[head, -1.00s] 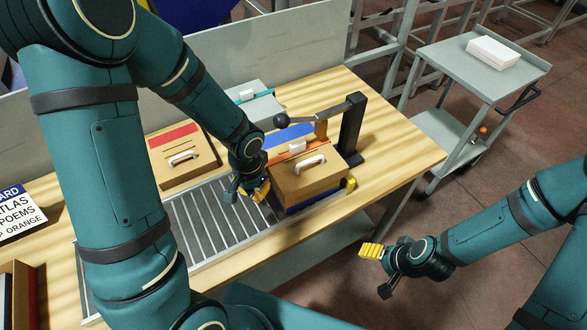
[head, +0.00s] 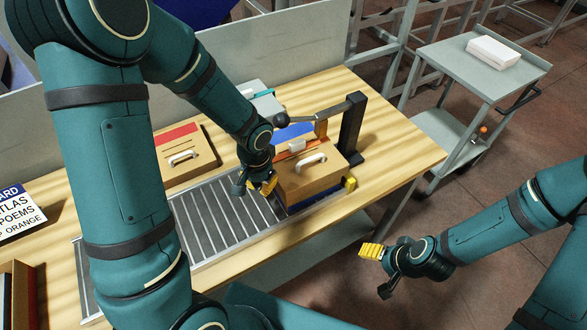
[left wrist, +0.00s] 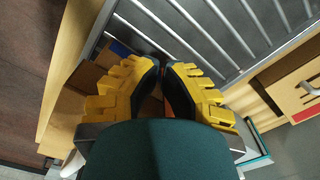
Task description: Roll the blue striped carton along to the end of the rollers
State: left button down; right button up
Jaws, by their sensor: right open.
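The blue striped carton (head: 310,183) is a tan case with a white handle and a blue stripe on its top. It sits upright at the right end of the rollers (head: 215,222), close to a yellow stop at the corner. My left gripper (head: 265,187) is at the carton's left side, low over the rollers, and appears to touch it. Its yellow fingers are together in the left wrist view (left wrist: 162,85), with nothing visible held. My right gripper (head: 371,251) is open and empty, off the front of the table.
A dark post with a ball-ended lever (head: 352,135) stands behind the carton. A red-striped tan case (head: 186,157) lies behind the rollers. A sign and a box are at the left. A grey cart (head: 470,70) bears a white box. The table's right end is clear.

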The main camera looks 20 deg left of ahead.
pick_arm(q)
notch_tip(320, 180, up, 12)
jog(key=s+p, duration=0.1)
jog(key=p, duration=0.3)
jog(key=shift+s+a, duration=0.15)
jog(key=shift+a, duration=0.1)
dwell(0.7)
dwell(0.5)
